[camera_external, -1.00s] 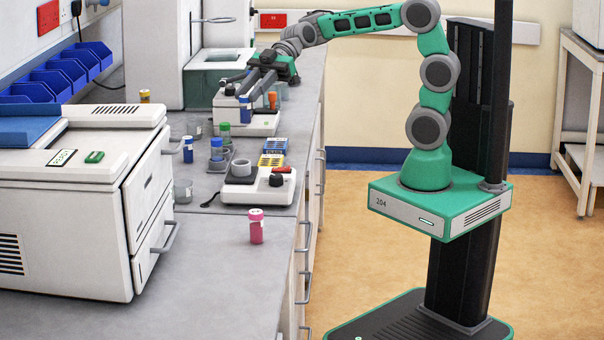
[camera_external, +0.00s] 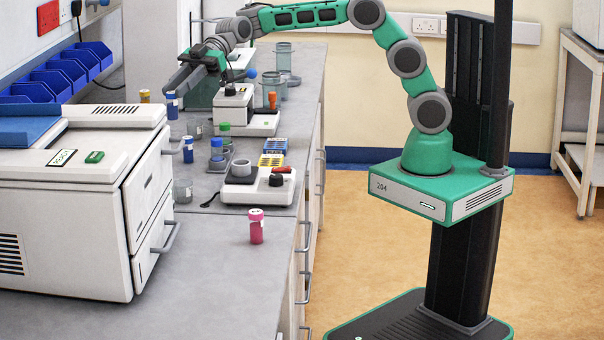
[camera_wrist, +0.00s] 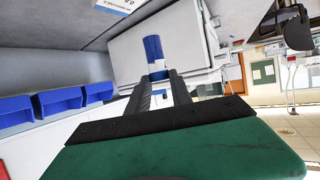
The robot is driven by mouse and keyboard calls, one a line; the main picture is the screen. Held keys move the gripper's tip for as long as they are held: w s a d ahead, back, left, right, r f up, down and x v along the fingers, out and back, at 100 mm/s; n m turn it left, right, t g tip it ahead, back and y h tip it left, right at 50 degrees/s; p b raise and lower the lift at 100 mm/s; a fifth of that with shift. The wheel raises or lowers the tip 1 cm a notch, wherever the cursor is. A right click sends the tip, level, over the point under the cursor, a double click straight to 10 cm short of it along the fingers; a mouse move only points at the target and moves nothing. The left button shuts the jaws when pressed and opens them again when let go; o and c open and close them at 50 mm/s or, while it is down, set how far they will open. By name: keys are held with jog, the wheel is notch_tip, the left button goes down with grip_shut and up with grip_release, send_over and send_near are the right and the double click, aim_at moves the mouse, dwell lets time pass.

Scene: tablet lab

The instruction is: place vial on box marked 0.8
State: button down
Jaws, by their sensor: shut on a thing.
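A blue vial (camera_external: 172,107) with a pale band is held at the tips of my gripper (camera_external: 174,91), above the far left part of the bench. In the wrist view the same blue vial (camera_wrist: 153,48) sits between the two dark finger ends of my gripper (camera_wrist: 156,76).
A yellow-capped vial (camera_external: 144,96) and another blue vial (camera_external: 188,149) stand near the machine. A green-capped vial (camera_external: 224,132), a yellow rack (camera_external: 271,160) and a white device (camera_external: 258,187) are at mid-bench. A pink vial (camera_external: 256,228) stands in front.

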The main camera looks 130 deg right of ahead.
jog(key=w+d+f+p, duration=0.1)
jog(key=w+f, duration=0.1)
jog(key=f, duration=0.1)
jog(key=w+d+f+p, duration=0.1)
jog(key=w+f, duration=0.2)
jog(key=w+d+f+p, duration=0.1)
jog(key=w+f, duration=0.2)
jog(key=f, duration=0.1)
jog(key=shift+w, duration=0.25)
jog(key=shift+f, duration=0.55)
jog(key=c, duration=1.1)
grip_release()
jog(key=shift+c, duration=0.2)
jog(key=shift+r, duration=0.1)
